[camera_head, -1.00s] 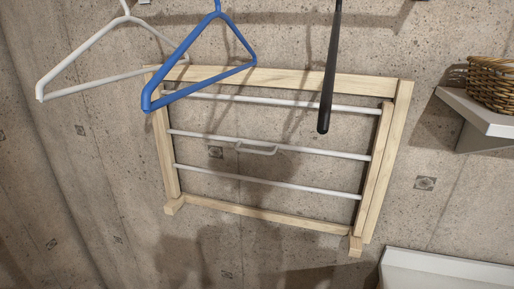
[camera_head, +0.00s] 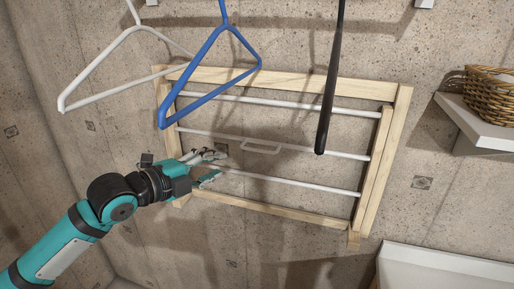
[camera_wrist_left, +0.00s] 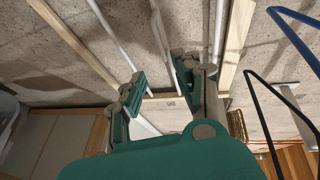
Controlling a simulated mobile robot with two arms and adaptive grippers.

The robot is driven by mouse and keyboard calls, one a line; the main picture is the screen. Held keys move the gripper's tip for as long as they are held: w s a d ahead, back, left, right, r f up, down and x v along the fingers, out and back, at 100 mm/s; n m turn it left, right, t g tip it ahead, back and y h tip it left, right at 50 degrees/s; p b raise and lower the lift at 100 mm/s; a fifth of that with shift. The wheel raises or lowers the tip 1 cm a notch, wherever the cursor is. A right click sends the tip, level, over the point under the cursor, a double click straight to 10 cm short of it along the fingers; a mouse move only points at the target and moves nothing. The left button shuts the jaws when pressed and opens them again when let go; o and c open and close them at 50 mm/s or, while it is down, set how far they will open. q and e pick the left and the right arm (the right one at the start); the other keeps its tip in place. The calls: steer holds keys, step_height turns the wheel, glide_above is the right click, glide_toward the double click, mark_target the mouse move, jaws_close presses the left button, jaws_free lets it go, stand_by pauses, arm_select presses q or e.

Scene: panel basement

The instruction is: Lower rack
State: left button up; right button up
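The wooden rack (camera_head: 397,135) is folded flat against the concrete wall, with several white rods across its frame. A small white handle (camera_head: 262,148) sits on the middle rod. My left gripper (camera_head: 216,166) is in front of the left part of the rack, left of the handle. Its fingers are apart and nothing is between them. In the left wrist view the open fingers (camera_wrist_left: 160,95) point toward the white rods (camera_wrist_left: 161,35), and the rack's wooden frame (camera_wrist_left: 72,42) runs at the left. I cannot tell whether a finger touches a rod. My right gripper is not in view.
A blue hanger (camera_head: 208,78), a white hanger (camera_head: 88,72) and a black stick (camera_head: 329,92) hang in front of the rack's upper part. A shelf (camera_head: 482,122) with a wicker basket (camera_head: 490,94) is at the right. A white surface (camera_head: 440,270) lies below right.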

mark_target(256, 151)
arm_select(q)
steer(key=p+x, duration=0.5)
steer(key=x, duration=1.1)
steer(key=shift+s, duration=0.1)
jaws_close()
